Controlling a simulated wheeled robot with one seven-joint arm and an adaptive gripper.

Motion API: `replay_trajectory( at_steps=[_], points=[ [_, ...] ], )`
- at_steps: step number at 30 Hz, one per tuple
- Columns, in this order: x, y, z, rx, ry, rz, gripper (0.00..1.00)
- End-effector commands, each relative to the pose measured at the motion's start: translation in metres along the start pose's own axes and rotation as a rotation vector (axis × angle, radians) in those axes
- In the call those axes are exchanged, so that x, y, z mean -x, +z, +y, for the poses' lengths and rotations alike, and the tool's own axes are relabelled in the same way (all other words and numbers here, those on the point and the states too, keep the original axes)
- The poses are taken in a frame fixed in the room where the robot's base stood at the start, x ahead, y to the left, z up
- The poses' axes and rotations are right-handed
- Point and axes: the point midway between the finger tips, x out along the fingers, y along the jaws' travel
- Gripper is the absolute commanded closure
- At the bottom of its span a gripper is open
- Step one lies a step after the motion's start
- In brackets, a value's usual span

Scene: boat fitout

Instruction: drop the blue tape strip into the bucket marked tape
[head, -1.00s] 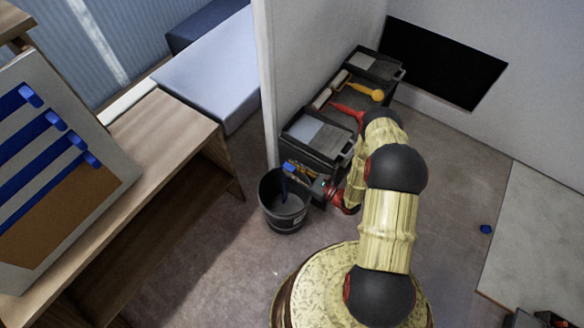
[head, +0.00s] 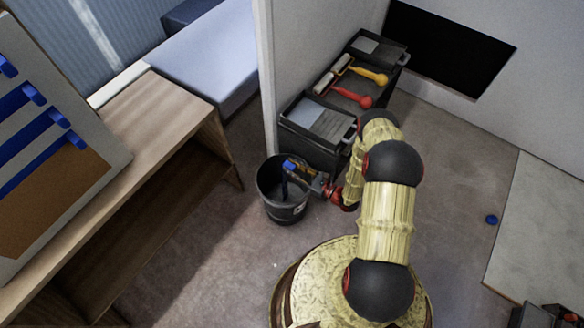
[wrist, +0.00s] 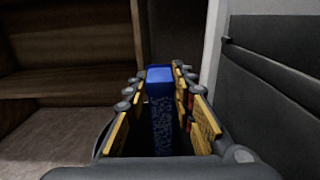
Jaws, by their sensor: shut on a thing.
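My gripper (head: 304,174) is over the right part of a dark bucket (head: 268,205) on the floor. The bucket has a small pale label on its side, too small to read. My gripper is shut on a blue tape strip (head: 284,188), which hangs down over the bucket's opening. In the wrist view the blue strip (wrist: 160,78) stands between the two yellow-padded fingers. How far its lower end reaches into the bucket is hard to tell.
A wooden bench (head: 165,120) with a panel (head: 90,140) of blue strips is at left. Black trays (head: 310,140) with rollers (head: 340,70) stand along the wall behind the bucket. A small blue object (head: 491,219) lies on open floor at right.

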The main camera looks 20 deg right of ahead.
Motion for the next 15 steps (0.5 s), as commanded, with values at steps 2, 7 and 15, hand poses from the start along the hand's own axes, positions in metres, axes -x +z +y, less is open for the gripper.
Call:
replay_trajectory(
  at_steps=[2,7,15],
  points=[
    [0.0000,0.0002,0.0000,0.000,0.000,0.000,0.72],
    [0.0000,0.0001,0.0000,0.000,0.000,0.000,0.62],
    [0.0000,0.0001,0.0001,0.000,0.000,0.000,0.54]
  ],
)
